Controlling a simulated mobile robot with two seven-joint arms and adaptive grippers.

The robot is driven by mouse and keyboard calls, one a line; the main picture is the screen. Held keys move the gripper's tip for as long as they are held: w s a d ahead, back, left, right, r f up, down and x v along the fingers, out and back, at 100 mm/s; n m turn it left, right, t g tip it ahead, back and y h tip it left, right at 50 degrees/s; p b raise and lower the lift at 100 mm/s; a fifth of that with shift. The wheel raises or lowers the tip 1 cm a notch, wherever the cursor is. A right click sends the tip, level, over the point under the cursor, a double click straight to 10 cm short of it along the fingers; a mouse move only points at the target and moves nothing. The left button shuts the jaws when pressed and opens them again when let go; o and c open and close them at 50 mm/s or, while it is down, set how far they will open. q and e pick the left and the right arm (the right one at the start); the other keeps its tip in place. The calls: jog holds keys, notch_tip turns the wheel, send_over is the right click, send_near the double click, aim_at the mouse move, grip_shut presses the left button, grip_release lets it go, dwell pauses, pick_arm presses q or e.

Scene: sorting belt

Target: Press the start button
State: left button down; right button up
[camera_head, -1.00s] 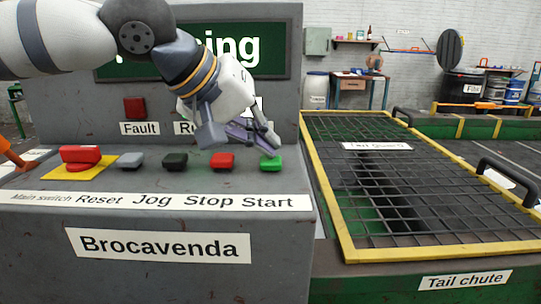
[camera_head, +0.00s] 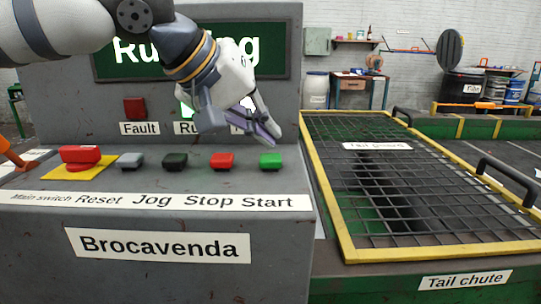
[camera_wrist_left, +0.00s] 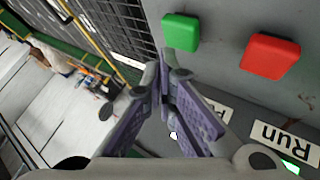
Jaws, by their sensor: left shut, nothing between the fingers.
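The green start button (camera_head: 270,161) sits at the right end of the button row on the grey console, above the word Start. It also shows in the left wrist view (camera_wrist_left: 181,32). My left gripper (camera_head: 272,137) is shut and empty, its fingertips a little above and behind the green button, apart from it. In the left wrist view its purple finger pads (camera_wrist_left: 163,82) meet below the button. The console screen (camera_head: 190,50) reads Running, partly hidden by my left arm. A lit green indicator (camera_head: 186,109) shows behind the gripper. My right gripper is not in view.
The red Stop button (camera_head: 222,161) is close on the left, then the black Jog button (camera_head: 175,161), grey Reset button (camera_head: 130,160) and red main switch (camera_head: 80,155). A yellow-framed mesh guard (camera_head: 345,235) lies to the right of the console.

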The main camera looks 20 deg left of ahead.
aim_at(266, 155)
pick_arm(q)
jog(key=shift+r, duration=2.5)
